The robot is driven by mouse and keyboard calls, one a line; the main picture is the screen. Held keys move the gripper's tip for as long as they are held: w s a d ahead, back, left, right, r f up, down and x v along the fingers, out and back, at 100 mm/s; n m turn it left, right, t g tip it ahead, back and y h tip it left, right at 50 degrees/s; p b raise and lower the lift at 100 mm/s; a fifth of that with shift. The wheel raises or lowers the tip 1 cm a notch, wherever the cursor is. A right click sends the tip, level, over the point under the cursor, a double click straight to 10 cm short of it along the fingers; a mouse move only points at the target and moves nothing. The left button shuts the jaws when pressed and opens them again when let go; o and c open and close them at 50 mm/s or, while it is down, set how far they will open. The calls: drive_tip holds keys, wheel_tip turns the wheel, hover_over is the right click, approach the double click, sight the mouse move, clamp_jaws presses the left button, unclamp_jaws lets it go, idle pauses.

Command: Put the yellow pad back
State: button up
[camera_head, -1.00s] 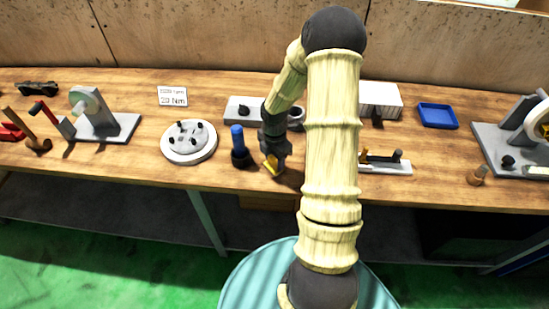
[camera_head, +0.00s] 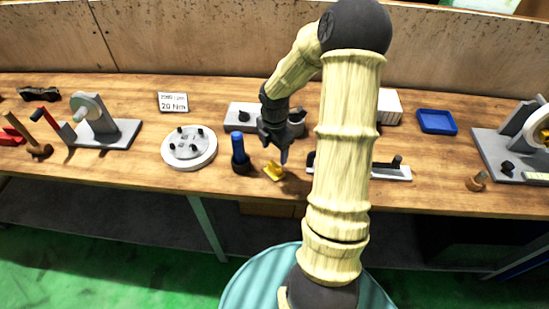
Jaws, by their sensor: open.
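The yellow pad (camera_head: 274,171) is a small yellow piece lying on the wooden bench near its front edge, just right of the blue-handled tool (camera_head: 238,146). My gripper (camera_head: 280,150) is a dark gripper above and slightly behind the pad. It is open and empty, and it looks apart from the pad. Part of a grey block with a dark knob (camera_head: 245,115) shows behind my gripper. My arm hides part of the bench to the right of the pad.
A round grey plate with dark pegs (camera_head: 189,147) lies left. A low grey fixture (camera_head: 391,172) sits right, partly behind my arm. A blue tray (camera_head: 436,121) and a grey wheel machine (camera_head: 497,142) stand farther right. A small grinder (camera_head: 108,130) and hammer (camera_head: 40,149) are at left.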

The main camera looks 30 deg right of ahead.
sight(274, 165)
wheel_tip(274, 165, up, 4)
drive_tip(key=shift+r, duration=0.2)
idle(0.5)
drive_tip(key=s+a+r+m+t, duration=0.1)
drive_tip(key=s+a+r+m, duration=0.2)
drive_tip(key=s+a+m, duration=0.3)
drive_tip(key=s+a+r+m+t, duration=0.1)
drive_tip(key=s+a+m, duration=0.5)
drive_tip(key=m, duration=0.8)
drive_tip(key=shift+s+a+r+t, duration=0.25)
drive_tip(key=shift+a+r+t, duration=0.05)
drive_tip(key=shift+a+r, duration=0.6)
